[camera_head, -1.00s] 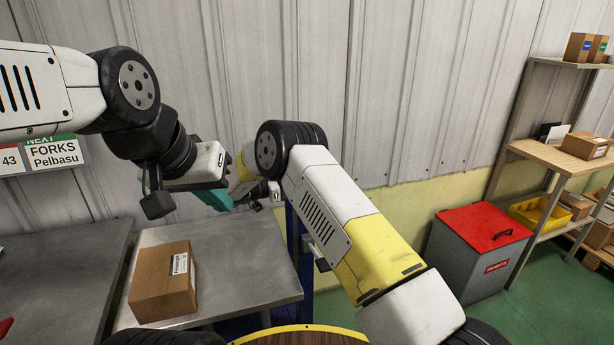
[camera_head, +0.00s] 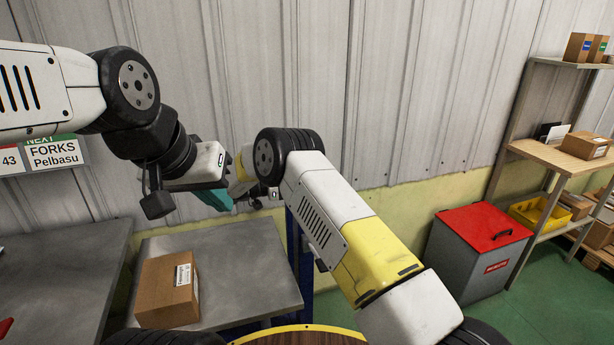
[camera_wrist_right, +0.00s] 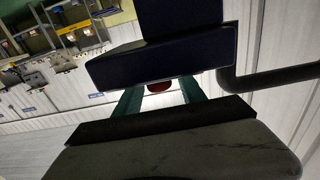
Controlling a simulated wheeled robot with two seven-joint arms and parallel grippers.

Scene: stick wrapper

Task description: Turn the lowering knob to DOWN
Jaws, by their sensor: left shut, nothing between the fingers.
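I cannot make out the lowering knob for sure. A small red round part (camera_wrist_right: 159,87) shows in the right wrist view, beyond and between the teal fingers of my right gripper (camera_wrist_right: 160,92). Those fingers stand apart, with clear space on both sides of the red part. A dark blue box-shaped part (camera_wrist_right: 165,58) hides their tips. In the head view my right arm hides most of its own gripper. My left gripper (camera_head: 216,199) has teal fingers, shut and empty, in front of the wall above the metal table.
A brown carton (camera_head: 167,291) lies on the grey metal table (camera_head: 240,262). A blue post (camera_head: 302,250) stands behind my right arm. A black bar (camera_wrist_right: 270,76) juts out beside the blue part. A red-lidded bin (camera_head: 484,228) and shelves (camera_head: 540,150) stand at the right.

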